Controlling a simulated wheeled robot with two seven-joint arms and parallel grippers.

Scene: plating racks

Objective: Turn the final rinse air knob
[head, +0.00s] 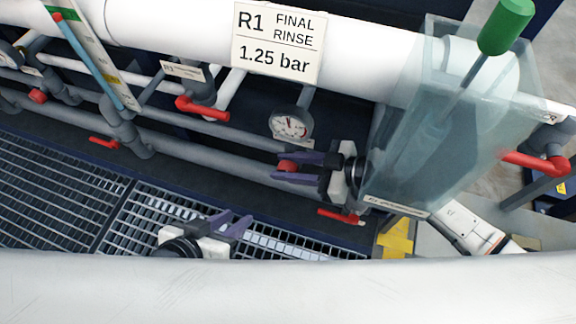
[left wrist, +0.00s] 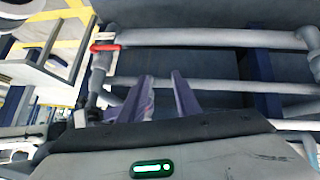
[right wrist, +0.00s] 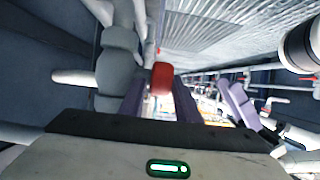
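The red round knob (head: 287,166) is on the grey pipework below a dial gauge (head: 291,124), under the "R1 FINAL RINSE 1.25 bar" sign (head: 278,40). My right gripper (head: 283,167) comes in from the right with one purple finger above the knob and one below. The right wrist view shows the knob (right wrist: 161,78) between the fingers; it looks not clamped, though contact is hard to judge. My left gripper (head: 234,222) is open and empty above the floor grating. Its spread fingers also show in the left wrist view (left wrist: 161,80).
Red valve levers (head: 203,108) and (head: 338,215) are near the knob. A clear tank (head: 405,150) with a green-topped rod (head: 506,27) stands at the right. A white rail or pipe (head: 290,290) crosses the front. Floor grating (head: 60,185) lies at the left.

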